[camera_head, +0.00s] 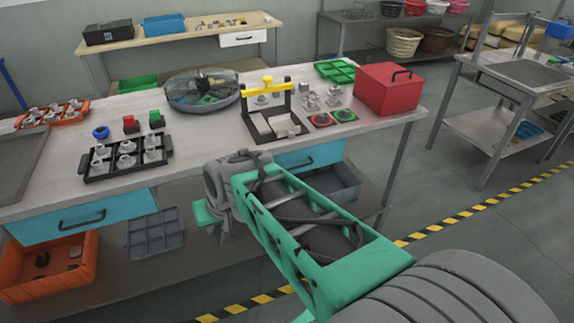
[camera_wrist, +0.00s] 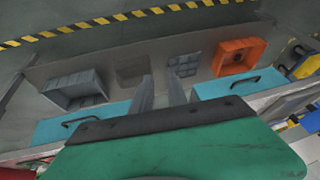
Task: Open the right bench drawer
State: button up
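The right bench drawer (camera_head: 322,153) has a blue front under the workbench, partly hidden by my arm in the head view. It looks shut. In the wrist view its blue front (camera_wrist: 112,112) is at the left, and its dark bar handle (camera_wrist: 80,119) shows there. My gripper (camera_wrist: 161,92) has two grey fingers with a gap between them and nothing visible in it. It points down in front of the bench, between the two drawers and apart from the handle. In the head view my arm hides most of the gripper.
The left blue drawer (camera_head: 85,216) looks shut. Below the bench are an orange bin (camera_head: 72,268), a grey divided tray (camera_head: 155,234) and a grey bin (camera_head: 338,183). The benchtop (camera_head: 215,128) holds a red box (camera_head: 388,88) and several parts. Floor in front is open.

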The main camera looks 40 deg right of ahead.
aim_at(295, 168)
jog(key=w+d+f+m+t+b, duration=0.4)
jog(key=w+d+f+m, duration=0.4)
jog(key=w+d, duration=0.5)
jog(key=d+f+m+t+h+b, duration=0.15)
jog(key=d+m, duration=0.25)
jog(key=d, duration=0.4)
jog(key=s+d+f+m+t+h, duration=0.1)
jog(key=d+f+m+t+h, duration=0.15)
jog(key=d, duration=0.55)
jog(key=d+f+m+t+h+b, duration=0.1)
jog(key=d+f+m+t, duration=0.15)
jog(key=d+m, duration=0.4)
jog(key=shift+n+g, duration=0.25)
jog(key=shift+n, duration=0.65)
jog(key=x, duration=0.2)
jog(key=d+x, duration=0.1)
jog(key=x, duration=0.4)
jog(key=shift+s+d+f, duration=0.1)
jog(key=shift+d+f, duration=0.15)
jog(key=shift+d, duration=0.15)
jog(key=shift+c, duration=0.5)
grip_shut()
